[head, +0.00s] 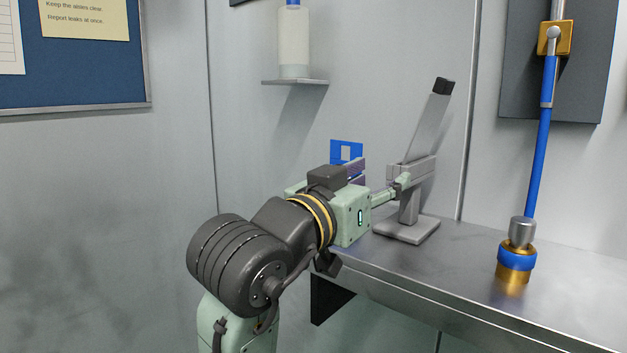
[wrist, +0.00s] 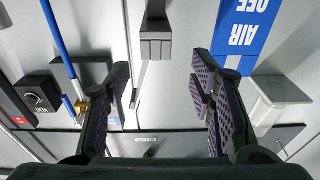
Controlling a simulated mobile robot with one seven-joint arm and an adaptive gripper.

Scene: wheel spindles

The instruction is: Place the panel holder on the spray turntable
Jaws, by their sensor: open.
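A grey stand, which I take for the panel holder (head: 408,232), is upright on the steel counter, with a flat base, short post and slanted plate. In the wrist view its grey block (wrist: 155,47) lies ahead, between the fingers in the picture. My gripper (head: 386,170) is open beside it, its right finger overlapping the post in the head view. The gripper also shows in the wrist view (wrist: 161,105), purple pads apart with nothing held. A brass spindle with blue collar and steel top (head: 516,260) stands on the counter at the right; I cannot tell whether it is the spray turntable.
The counter (head: 465,258) is bare between stand and spindle. A blue pipe (head: 540,150) runs down behind the spindle from a brass wall fitting (head: 555,38). A blue AIR OFF sign (wrist: 242,32) and a bottle on a wall shelf (head: 295,82) are behind the gripper.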

